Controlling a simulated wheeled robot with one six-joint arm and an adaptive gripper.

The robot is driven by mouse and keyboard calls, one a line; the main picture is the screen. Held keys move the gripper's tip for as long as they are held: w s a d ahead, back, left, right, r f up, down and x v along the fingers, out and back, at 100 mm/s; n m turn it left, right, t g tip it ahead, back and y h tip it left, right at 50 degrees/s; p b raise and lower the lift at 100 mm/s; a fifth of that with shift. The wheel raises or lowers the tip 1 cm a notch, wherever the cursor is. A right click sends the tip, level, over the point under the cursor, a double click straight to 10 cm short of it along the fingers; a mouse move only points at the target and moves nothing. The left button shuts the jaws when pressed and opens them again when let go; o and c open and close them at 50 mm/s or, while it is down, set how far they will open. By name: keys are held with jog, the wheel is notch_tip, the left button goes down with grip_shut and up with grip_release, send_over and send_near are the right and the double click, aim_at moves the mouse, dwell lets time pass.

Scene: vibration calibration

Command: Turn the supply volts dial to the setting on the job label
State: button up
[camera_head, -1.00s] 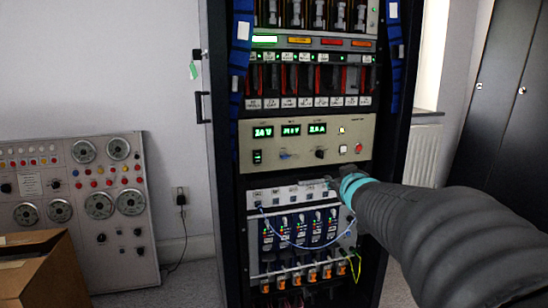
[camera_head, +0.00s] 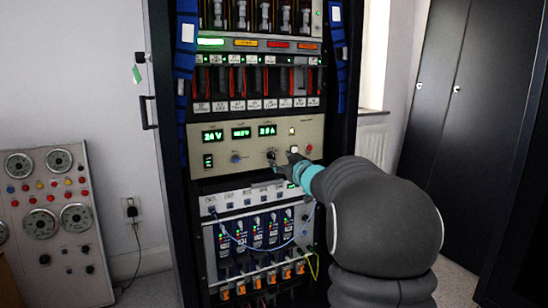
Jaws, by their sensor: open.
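The cream supply panel (camera_head: 220,134) sits in the middle of the tall rack, with green displays. The left one (camera_head: 212,135) reads 24V; the others are hard to read. Below them are a small blue knob (camera_head: 235,158) and a black knob (camera_head: 271,154) to its right. Their captions are too small to read, so I cannot tell which is the volts dial. My gripper (camera_head: 282,162) is open, its tips just right of and below the black knob; I cannot tell whether they touch it. The job label cannot be made out.
Below the panel is a module shelf (camera_head: 232,200) with a looping blue cable. A gauge board (camera_head: 60,275) leans against the wall at left. A dark cabinet (camera_head: 440,80) stands at right. My arm covers the lower right of the rack.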

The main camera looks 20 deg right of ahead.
aim_at(273, 155)
jog(key=w, duration=0.5)
jog(key=shift+w+a, duration=0.1)
jog(key=shift+w, duration=0.3)
grip_shut()
